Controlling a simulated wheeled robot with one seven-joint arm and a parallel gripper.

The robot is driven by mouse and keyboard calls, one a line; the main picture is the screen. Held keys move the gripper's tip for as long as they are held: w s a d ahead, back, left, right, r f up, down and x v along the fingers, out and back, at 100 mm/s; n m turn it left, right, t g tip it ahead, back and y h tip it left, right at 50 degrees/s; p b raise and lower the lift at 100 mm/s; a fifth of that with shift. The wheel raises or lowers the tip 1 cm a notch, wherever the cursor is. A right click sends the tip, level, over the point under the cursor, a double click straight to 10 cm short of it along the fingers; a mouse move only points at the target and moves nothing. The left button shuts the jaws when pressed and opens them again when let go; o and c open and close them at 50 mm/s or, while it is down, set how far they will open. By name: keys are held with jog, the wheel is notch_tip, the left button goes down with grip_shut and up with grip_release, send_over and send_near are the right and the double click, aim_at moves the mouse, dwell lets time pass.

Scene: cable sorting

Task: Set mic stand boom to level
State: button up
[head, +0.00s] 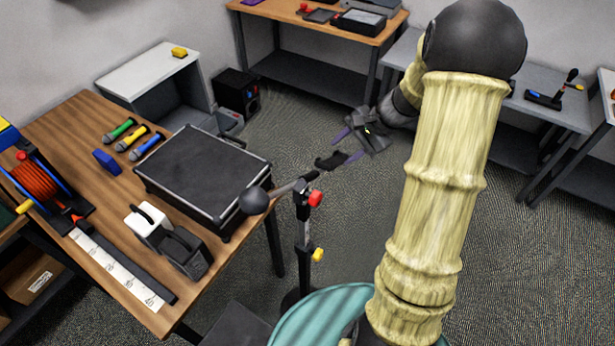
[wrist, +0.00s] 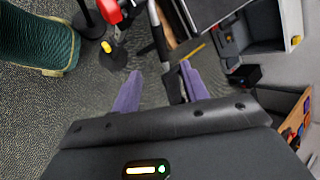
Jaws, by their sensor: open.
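The mic stand (head: 304,230) stands on the floor beside the wooden table, with a red knob (head: 315,198) at its joint and a yellow knob (head: 317,255) lower down. Its boom (head: 290,188) runs from a dark ball end (head: 254,200) at the table side to a dark clip-like end (head: 331,161) near my gripper (head: 343,148). I cannot tell the boom's exact tilt. My gripper is open with purple fingers. In the wrist view the boom (wrist: 158,35) reaches toward the gap between the fingers (wrist: 160,72); contact is not clear. The red knob (wrist: 107,9) is at upper left there.
The wooden table (head: 60,135) holds a black case (head: 205,170), several coloured microphones (head: 133,141), a cable reel (head: 38,180) and a labelled strip (head: 120,268). A grey shelf unit (head: 155,85) and a grey bench (head: 530,110) stand behind. Floor right of my arm is clear.

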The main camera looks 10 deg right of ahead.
aim_at(310, 175)
jog(key=p+x, duration=0.3)
jog(key=x, duration=1.4)
jog(key=shift+a+r, duration=0.1)
grip_shut()
